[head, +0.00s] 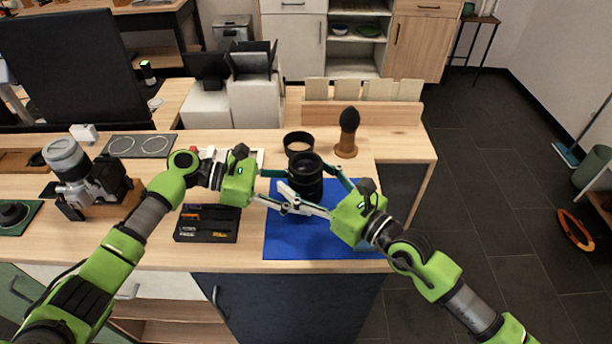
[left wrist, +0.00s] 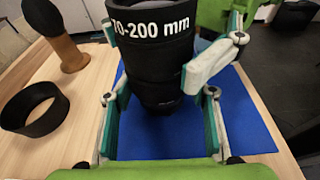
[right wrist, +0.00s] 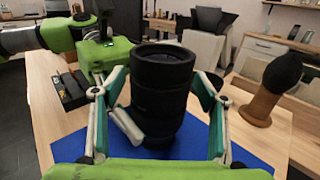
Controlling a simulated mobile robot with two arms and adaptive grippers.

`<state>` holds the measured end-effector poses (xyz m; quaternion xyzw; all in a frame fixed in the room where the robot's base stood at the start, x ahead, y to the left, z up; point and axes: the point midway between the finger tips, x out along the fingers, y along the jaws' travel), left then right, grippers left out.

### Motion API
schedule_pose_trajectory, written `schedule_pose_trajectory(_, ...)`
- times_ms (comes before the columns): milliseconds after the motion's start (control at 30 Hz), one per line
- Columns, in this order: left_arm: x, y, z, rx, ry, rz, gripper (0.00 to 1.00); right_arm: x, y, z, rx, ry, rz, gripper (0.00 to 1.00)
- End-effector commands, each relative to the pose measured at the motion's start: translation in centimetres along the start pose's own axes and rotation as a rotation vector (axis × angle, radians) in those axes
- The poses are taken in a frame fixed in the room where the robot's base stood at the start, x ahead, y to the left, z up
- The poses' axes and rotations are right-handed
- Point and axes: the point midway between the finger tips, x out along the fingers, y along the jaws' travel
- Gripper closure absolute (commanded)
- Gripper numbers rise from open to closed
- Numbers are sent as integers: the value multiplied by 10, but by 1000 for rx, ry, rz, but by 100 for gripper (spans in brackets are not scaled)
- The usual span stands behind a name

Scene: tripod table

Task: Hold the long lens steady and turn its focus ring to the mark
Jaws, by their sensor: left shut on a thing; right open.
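The long black lens (head: 306,178), lettered "70-200 mm" in the left wrist view (left wrist: 152,60), stands upright on the blue mat (head: 300,240). My left gripper (head: 296,192) comes from the left and is shut on the lower part of the barrel; its fingers lie on both sides in the left wrist view (left wrist: 163,122). My right gripper (head: 318,188) comes from the right, higher on the lens. Its open fingers stand on either side of the barrel (right wrist: 158,75) in the right wrist view, with gaps. I cannot make out a focus mark.
A black ring-shaped hood (head: 299,144) and a brown stand with a black top (head: 348,130) stand behind the lens. A black tool tray (head: 207,223) lies to its left, and a camera (head: 85,175) is farther left. The mat's front is clear.

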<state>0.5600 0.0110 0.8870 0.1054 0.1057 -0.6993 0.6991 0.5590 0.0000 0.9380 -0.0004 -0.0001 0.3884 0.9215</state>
Motion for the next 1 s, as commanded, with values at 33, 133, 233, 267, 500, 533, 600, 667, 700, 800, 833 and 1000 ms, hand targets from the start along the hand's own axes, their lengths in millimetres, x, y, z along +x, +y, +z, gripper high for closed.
schedule_pose_trajectory(33, 0, 0, 0, 0, 0, 1, 61, 0, 0, 0, 0, 0, 0, 34)
schedule_pose_trajectory(133, 0, 0, 0, 0, 0, 1, 61, 0, 0, 0, 0, 0, 0, 34)
schedule_pose_trajectory(233, 0, 0, 0, 0, 0, 1, 61, 0, 0, 0, 0, 0, 0, 39)
schedule_pose_trajectory(267, 0, 0, 0, 0, 0, 1, 61, 0, 0, 0, 0, 0, 0, 47)
schedule_pose_trajectory(500, 0, 0, 0, 0, 0, 1, 61, 0, 0, 0, 1, 0, 0, 73)
schedule_pose_trajectory(533, 0, 0, 0, 0, 0, 1, 61, 0, 0, 0, 1, -1, -1, 73)
schedule_pose_trajectory(600, 0, 0, 0, 0, 0, 1, 61, 1, 2, 1, 3, -4, -5, 73)
schedule_pose_trajectory(667, 0, 0, 0, 0, 0, 0, 61, 3, 5, 2, 5, -9, -13, 73)
schedule_pose_trajectory(700, 0, 0, 0, 0, 0, 0, 61, 4, 6, 4, 4, -13, -22, 73)
schedule_pose_trajectory(800, 0, 0, 0, 0, 0, -1, 61, 5, 9, 6, 7, -21, -52, 73)
schedule_pose_trajectory(833, 1, 0, 0, 0, 0, -1, 61, 5, 9, 7, 6, -22, -63, 73)
schedule_pose_trajectory(1000, 1, 0, 0, 0, 0, 0, 61, 3, 6, 6, 10, -19, -134, 73)
